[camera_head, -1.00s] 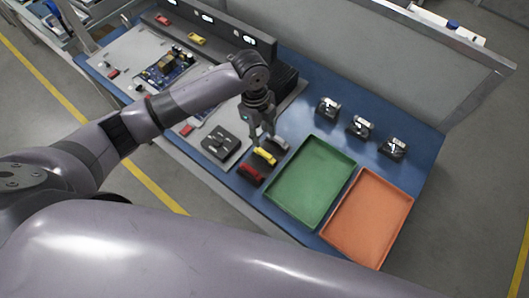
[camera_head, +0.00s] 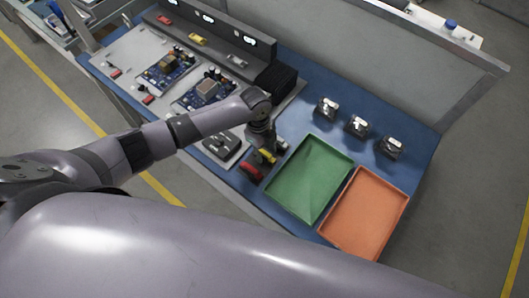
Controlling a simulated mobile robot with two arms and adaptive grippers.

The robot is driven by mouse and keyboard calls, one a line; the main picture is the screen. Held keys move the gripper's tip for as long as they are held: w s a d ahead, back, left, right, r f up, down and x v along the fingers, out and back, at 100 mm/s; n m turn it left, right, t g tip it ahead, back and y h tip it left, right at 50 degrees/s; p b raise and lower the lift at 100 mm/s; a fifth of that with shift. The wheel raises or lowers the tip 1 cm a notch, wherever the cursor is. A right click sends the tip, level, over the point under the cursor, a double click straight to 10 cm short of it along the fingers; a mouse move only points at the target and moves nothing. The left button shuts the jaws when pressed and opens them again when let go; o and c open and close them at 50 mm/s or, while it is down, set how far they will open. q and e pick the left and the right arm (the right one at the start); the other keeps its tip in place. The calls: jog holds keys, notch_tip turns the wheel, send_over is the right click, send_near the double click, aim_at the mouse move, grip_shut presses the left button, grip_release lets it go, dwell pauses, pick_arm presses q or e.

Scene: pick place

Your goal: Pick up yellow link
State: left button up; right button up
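The yellow link (camera_head: 268,157) lies on the blue table, partly hidden by my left gripper. A red link (camera_head: 250,172) lies in front of it and a grey link (camera_head: 282,146) behind it. My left gripper (camera_head: 264,152) points down, low over the yellow link. Its fingers are mostly hidden behind the wrist and the links, so I cannot tell whether they are closed on it. My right gripper is out of view.
A green tray (camera_head: 277,205) stands just right of the links, with an orange tray (camera_head: 324,228) beyond it. Several metal parts (camera_head: 357,125) stand behind the trays. A dark fixture plate (camera_head: 222,147) and circuit boards (camera_head: 203,90) are to the left.

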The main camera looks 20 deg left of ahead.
aim_at(264, 151)
pick_arm(q)
jog(key=shift+c, duration=0.2)
grip_shut()
jog(key=shift+r, duration=0.1)
jog(key=shift+w+r, duration=0.15)
jog(key=shift+r, duration=0.4)
notch_tip(264, 151, up, 22)
jog(key=p, duration=0.1)
jog(key=shift+r+p, duration=0.15)
jog(key=shift+p, duration=0.25)
dwell(0.8)
jog(key=shift+s, duration=0.2)
